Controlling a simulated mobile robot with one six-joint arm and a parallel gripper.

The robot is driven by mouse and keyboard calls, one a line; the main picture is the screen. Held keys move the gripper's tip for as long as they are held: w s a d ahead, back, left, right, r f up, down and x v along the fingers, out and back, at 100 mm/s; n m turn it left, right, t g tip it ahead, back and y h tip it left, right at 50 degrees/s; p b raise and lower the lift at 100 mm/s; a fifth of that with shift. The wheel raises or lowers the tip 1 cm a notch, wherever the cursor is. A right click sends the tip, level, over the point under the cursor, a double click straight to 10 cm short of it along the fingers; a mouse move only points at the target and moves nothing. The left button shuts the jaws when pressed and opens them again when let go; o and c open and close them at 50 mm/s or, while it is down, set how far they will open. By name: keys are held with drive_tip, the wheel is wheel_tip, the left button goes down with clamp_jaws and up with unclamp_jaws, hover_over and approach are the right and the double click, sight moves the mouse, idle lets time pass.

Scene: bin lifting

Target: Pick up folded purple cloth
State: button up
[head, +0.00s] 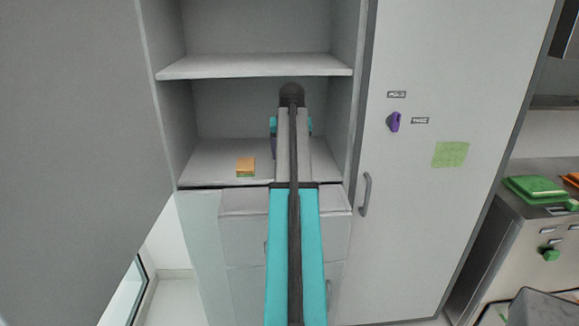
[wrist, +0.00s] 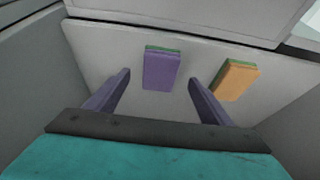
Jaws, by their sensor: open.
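The folded purple cloth (wrist: 161,71) lies on the light shelf, with a green edge showing along one side. In the wrist view it is between and beyond the two purple fingers of my gripper (wrist: 159,84). The fingers are open and apart from the cloth, with nothing held between them. In the head view my arm covers most of this area, and only a sliver of purple (head: 273,147) shows beside it; I cannot tell whether that is cloth or finger.
An orange folded cloth with a green layer (head: 246,166) lies to the left on the same shelf (head: 212,160); it also shows in the wrist view (wrist: 236,79). An upper shelf (head: 255,66) and side walls enclose the space. A tall cabinet door (head: 440,220) stands at right.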

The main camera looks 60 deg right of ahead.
drive_tip(key=shift+d+f, duration=0.1)
drive_tip(key=shift+f, duration=0.05)
drive_tip(key=shift+p+x, duration=0.6)
drive_tip(key=shift+x, duration=0.35)
drive_tip(key=shift+p+x, duration=0.35)
drive_tip(key=shift+x, duration=1.15)
drive_tip(key=c, duration=1.1)
